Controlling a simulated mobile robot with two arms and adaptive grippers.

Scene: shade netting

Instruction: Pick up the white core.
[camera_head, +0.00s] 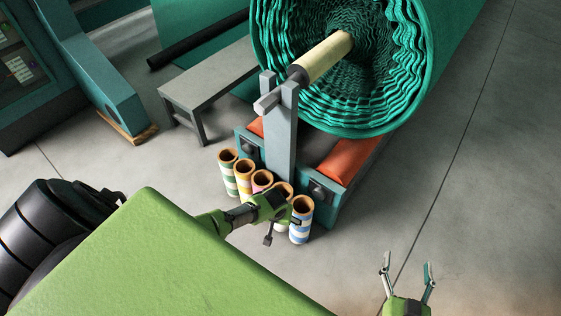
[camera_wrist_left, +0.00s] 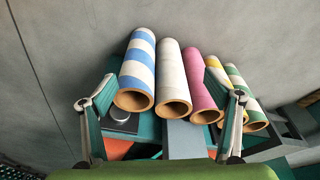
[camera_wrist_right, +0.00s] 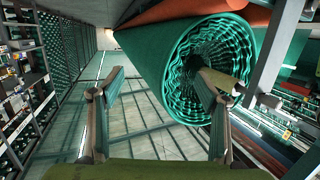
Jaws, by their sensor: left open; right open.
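The white core (camera_wrist_left: 172,75) is a hollow tube with a brown rim, in a row of striped cores. In the left wrist view it stands between the blue-striped core (camera_wrist_left: 137,72) and the pink core (camera_wrist_left: 198,78). In the head view my left gripper and wrist partly cover it; its rim shows (camera_head: 284,187). My left gripper (camera_head: 282,228) is open and empty, over the front of the row. Its open fingers also frame the white core in the left wrist view. My right gripper (camera_head: 407,263) is open and empty above bare floor at the lower right.
Yellow-striped (camera_head: 243,170) and green-striped (camera_head: 228,167) cores stand at the row's left end. Behind the row is a teal stand (camera_head: 327,208) with a grey post (camera_head: 281,135) holding a big green netting roll (camera_head: 400,60). A grey bench (camera_head: 207,80) stands back left. Floor at right is clear.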

